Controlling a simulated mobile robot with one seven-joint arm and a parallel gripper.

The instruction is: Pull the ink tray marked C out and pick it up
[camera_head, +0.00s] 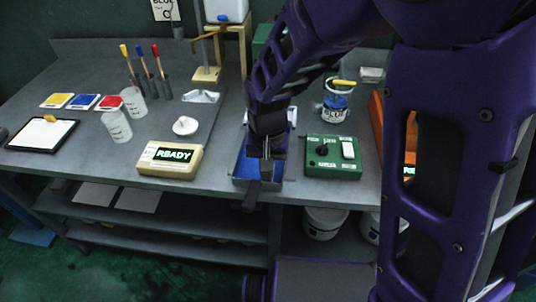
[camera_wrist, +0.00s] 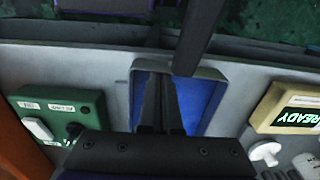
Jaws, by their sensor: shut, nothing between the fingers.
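A shallow tray with a blue inside and grey rim (camera_head: 237,170) lies on the bench near its front edge; no letter C is readable on it. In the wrist view its front rim (camera_wrist: 205,72) faces the bench edge. A dark bar (camera_head: 251,196) sticks out at the front of the tray past the bench edge; it also shows in the wrist view (camera_wrist: 198,35). My gripper (camera_head: 266,172) points down over the tray, fingers together and empty. In the wrist view the fingertips (camera_wrist: 163,82) are near the front rim; contact cannot be told. My arm hides the tray's back.
A box reading READY (camera_head: 170,160) stands left of the tray, with a white knob-like piece (camera_head: 185,126) behind it. A green switch box (camera_head: 333,157) stands right, with a blue jar (camera_head: 336,108) behind. Buckets (camera_head: 325,223) sit below the bench.

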